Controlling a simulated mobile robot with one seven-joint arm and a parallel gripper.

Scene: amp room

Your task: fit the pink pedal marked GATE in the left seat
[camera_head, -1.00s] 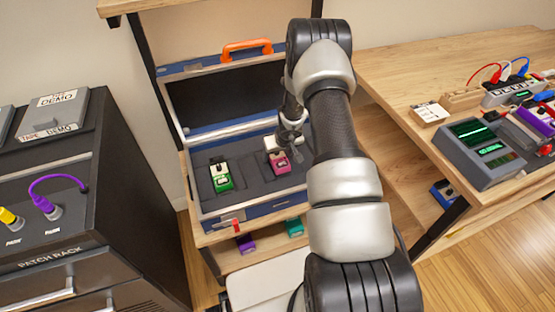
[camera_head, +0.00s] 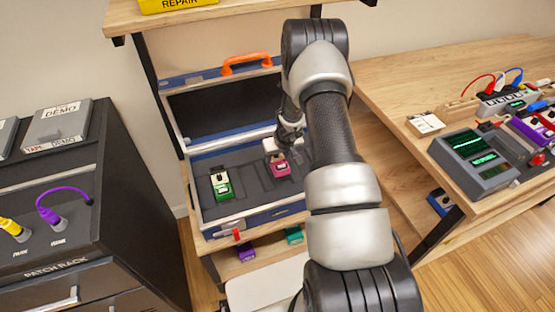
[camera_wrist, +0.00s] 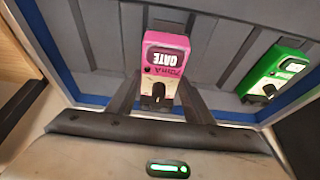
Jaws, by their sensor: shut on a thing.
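The pink pedal marked GATE (camera_wrist: 163,65) is between my gripper's fingers (camera_wrist: 160,108) in the wrist view. In the head view the pink pedal (camera_head: 281,168) is at the right part of the open blue case (camera_head: 258,222), under my gripper (camera_head: 277,145), which is shut on it. I cannot tell whether its underside touches the grey foam. A green pedal (camera_head: 221,185) sits in the case's left part; it also shows in the wrist view (camera_wrist: 275,70). Dark seat outlines (camera_head: 250,178) show between the two pedals. My arm hides the case's right end.
The case's raised lid (camera_head: 220,105) has an orange handle (camera_head: 246,62). A purple pedal (camera_head: 246,253) and a teal pedal (camera_head: 294,235) lie on a shelf below. A black patch rack (camera_head: 130,190) stands left. A wooden bench (camera_head: 400,75) with gear is at right.

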